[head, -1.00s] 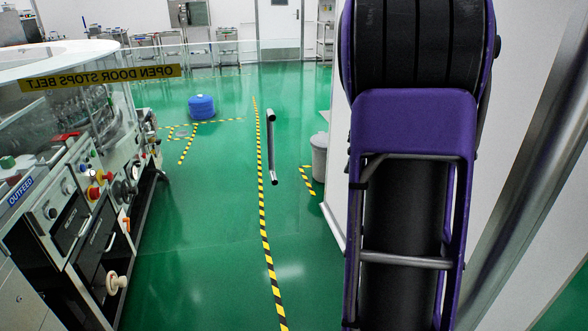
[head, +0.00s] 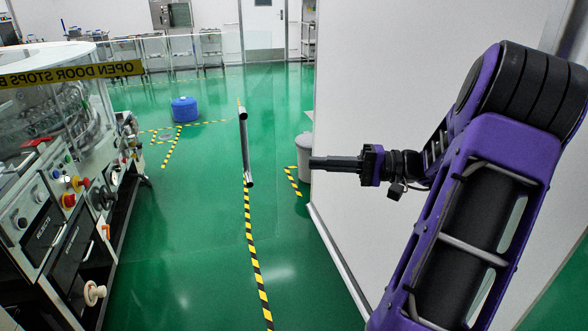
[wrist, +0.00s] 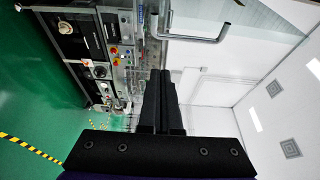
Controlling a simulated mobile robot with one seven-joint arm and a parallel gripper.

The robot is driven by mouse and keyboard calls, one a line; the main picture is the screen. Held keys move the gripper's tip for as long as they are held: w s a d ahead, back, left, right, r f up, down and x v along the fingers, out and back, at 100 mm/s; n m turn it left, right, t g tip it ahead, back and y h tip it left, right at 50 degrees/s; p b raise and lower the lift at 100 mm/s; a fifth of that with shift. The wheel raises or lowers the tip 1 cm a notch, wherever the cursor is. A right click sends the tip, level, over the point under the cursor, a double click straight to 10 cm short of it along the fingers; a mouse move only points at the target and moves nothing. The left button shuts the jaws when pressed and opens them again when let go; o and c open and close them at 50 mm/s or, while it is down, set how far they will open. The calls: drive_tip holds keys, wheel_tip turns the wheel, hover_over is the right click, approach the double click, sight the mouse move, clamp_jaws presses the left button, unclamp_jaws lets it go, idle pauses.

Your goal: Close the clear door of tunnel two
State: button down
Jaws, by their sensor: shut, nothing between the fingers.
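The clear door carries a yellow strip (head: 70,74) lettered "OPEN DOOR STOPS" at the left of the head view. A grey bar handle (head: 245,148) stands upright in front of the green floor and seems to belong to this see-through panel, whose edges are hard to make out. My gripper (head: 312,163) is shut and empty, pointing left, to the right of the handle and apart from it in the picture. In the wrist view the shut fingers (wrist: 165,76) point up the picture, and a grey bar handle (wrist: 198,38) lies beyond their tips.
The washer's control panel (head: 65,200) with knobs and buttons fills the left side. A white wall (head: 400,90) stands behind my arm. A grey bin (head: 304,158) and a blue drum (head: 185,109) stand farther back. Green floor lies open between washer and wall.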

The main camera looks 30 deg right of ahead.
sight(275, 162)
drive_tip(key=x, duration=1)
drive_tip(key=shift+s+a+b, duration=0.25)
drive_tip(key=shift+s+b, duration=0.05)
drive_tip(key=shift+s, duration=0.75)
drive_tip(key=shift+s+a+b, duration=0.2)
drive_tip(key=shift+s+b, duration=0.05)
drive_tip(key=shift+s, duration=0.8)
drive_tip(key=shift+s, duration=0.1)
